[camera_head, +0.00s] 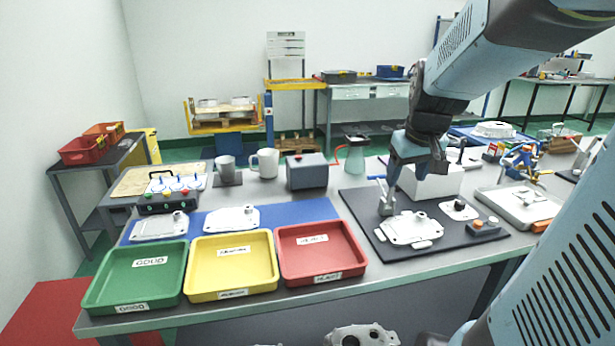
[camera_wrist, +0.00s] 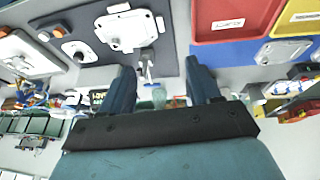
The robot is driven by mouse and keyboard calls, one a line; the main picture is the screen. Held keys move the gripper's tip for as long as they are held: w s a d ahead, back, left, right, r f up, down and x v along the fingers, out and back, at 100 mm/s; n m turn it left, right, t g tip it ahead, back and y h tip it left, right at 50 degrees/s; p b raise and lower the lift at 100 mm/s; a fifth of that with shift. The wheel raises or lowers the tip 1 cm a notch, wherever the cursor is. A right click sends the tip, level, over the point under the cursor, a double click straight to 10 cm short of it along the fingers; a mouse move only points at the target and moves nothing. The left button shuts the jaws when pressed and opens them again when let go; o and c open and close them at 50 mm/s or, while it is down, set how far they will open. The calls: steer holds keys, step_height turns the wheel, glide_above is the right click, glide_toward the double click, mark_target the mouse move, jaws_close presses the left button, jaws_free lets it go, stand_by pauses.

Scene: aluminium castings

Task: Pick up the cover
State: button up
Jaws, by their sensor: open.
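A white cast cover (camera_head: 408,229) lies flat on a dark mat (camera_head: 468,250) at the right of the table, beside a grey upright clamp (camera_head: 386,200). It also shows at the top of the wrist view (camera_wrist: 128,28). Two more pale covers lie on the blue mat, one at left (camera_head: 160,227) and one nearer the middle (camera_head: 232,219). My gripper (camera_head: 418,172) is above the back of the dark mat, in front of a white box (camera_head: 440,182) that it partly hides. In the wrist view my gripper (camera_wrist: 163,88) has its fingers apart and empty, clear of the cover.
Green (camera_head: 135,278), yellow (camera_head: 232,266) and red (camera_head: 320,252) trays line the table's front edge. A grey box (camera_head: 307,172), mugs and a glass jug (camera_head: 355,155) stand behind. A round part (camera_head: 459,209), a button box (camera_head: 485,227) and a grey tray (camera_head: 520,207) lie right of the cover.

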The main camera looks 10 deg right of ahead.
steer(key=w+d+f, duration=0.5)
steer(key=w+d, duration=0.1)
steer(key=d, duration=0.1)
steer(key=y, duration=0.1)
glide_toward(423, 216)
steer(key=x, duration=0.3)
steer(key=shift+a+f, duration=0.1)
steer(key=shift+f, duration=0.3)
steer(key=shift+w+x, duration=0.2)
steer(key=shift+x, duration=2.35)
steer(key=shift+r, duration=0.1)
jaws_close()
